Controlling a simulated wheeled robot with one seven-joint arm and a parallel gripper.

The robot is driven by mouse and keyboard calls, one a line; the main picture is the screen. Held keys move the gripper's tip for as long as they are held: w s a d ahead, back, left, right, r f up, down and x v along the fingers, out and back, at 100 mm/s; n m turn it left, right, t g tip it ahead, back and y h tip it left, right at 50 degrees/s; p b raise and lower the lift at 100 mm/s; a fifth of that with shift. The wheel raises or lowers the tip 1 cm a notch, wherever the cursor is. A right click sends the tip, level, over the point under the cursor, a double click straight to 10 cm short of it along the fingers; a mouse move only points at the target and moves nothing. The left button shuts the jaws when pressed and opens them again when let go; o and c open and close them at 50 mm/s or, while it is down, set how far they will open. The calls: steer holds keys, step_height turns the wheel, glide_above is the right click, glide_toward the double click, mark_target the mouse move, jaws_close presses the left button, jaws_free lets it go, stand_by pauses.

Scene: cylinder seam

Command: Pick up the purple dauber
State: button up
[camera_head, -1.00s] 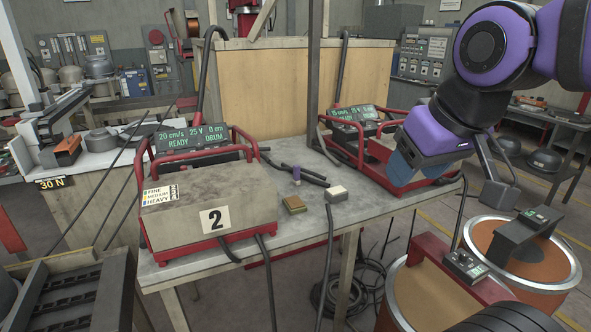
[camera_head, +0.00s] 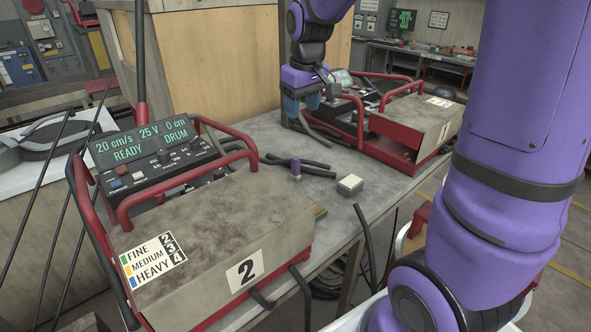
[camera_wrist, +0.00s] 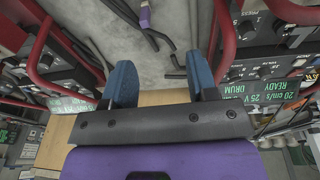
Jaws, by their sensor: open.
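The purple dauber (camera_head: 296,168) stands on the grey table between the two red-framed machines, beside some black cables. It also shows at the top edge of the wrist view (camera_wrist: 145,17), partly cut off. My gripper (camera_head: 303,108) is open and empty, with blue fingers pointing down above the table, behind the dauber. In the wrist view its two blue fingers (camera_wrist: 163,75) are wide apart, and the dauber lies beyond their tips, roughly midway between them.
The machine marked 2 (camera_head: 220,235) stands at the front left of the table, and another red-framed machine (camera_head: 415,125) at the right. A pale-topped block (camera_head: 350,185) lies right of the dauber. Black cables (camera_head: 300,162) lie behind the dauber. A wooden panel (camera_head: 210,60) rises behind.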

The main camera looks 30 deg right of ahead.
steer(key=n+g, duration=0.1)
steer(key=g, duration=0.1)
glide_toward(296, 167)
steer(key=shift+w+d+f, duration=0.2)
steer(key=shift+w+d, duration=0.35)
steer(key=shift+w, duration=0.2)
step_height(296, 167, down, 6)
steer(key=shift+r, duration=0.15)
steer(key=shift+s+a+f, duration=0.1)
steer(key=shift+f, duration=1.25)
steer(key=shift+s+f, duration=0.1)
steer(key=shift+f, duration=1.3)
jaws_close()
steer(key=shift+r, duration=0.15)
